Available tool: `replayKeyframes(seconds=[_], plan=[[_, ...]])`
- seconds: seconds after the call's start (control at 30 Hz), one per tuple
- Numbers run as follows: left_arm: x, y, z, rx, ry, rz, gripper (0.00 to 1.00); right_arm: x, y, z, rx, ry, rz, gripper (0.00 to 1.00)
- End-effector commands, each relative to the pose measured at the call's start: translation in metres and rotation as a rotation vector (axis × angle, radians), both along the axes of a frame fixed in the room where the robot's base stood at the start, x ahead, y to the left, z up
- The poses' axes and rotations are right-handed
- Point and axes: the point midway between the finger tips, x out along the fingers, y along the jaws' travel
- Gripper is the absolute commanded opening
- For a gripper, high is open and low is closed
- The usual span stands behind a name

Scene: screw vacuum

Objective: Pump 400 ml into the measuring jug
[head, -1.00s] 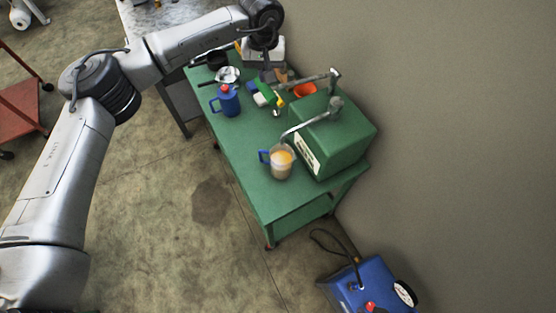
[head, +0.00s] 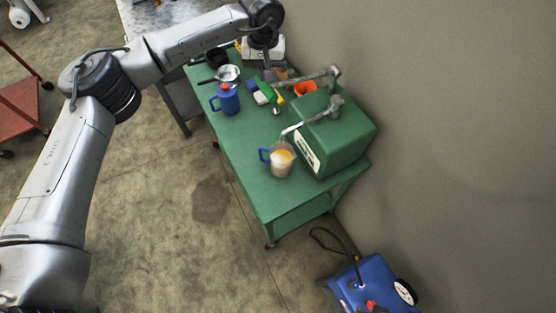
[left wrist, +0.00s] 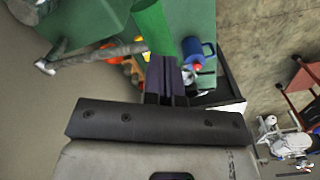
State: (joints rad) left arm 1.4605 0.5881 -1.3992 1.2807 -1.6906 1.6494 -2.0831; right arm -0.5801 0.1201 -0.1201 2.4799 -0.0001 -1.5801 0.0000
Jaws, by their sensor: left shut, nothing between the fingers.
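The measuring jug (head: 281,161) is clear with a blue handle and stands upright on the green table, holding amber liquid. Its scale is too small to read. The green pump box (head: 338,140) stands beside it, and its metal spout (head: 298,127) reaches over the jug. A metal lever (head: 315,79) sticks out above the box; it also shows in the left wrist view (left wrist: 90,57). My right gripper is not in view.
A blue pitcher (head: 227,100), an orange cup (head: 305,89), a metal bowl (head: 228,74) and small tools share the green table (head: 243,150). A blue machine (head: 363,284) stands on the floor by the wall. The table's near left part is clear.

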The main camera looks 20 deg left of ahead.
Motion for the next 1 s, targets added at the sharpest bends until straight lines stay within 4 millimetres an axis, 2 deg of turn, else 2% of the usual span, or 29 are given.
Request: replayKeyframes(seconds=[0.57,1.0], plan=[[0.0,0.0,-0.035,0.0,0.001,0.0,0.0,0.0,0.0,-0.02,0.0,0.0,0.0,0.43],[0.0,0.0,-0.031,0.0,0.0,0.0,0.0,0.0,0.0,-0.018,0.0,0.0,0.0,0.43]])
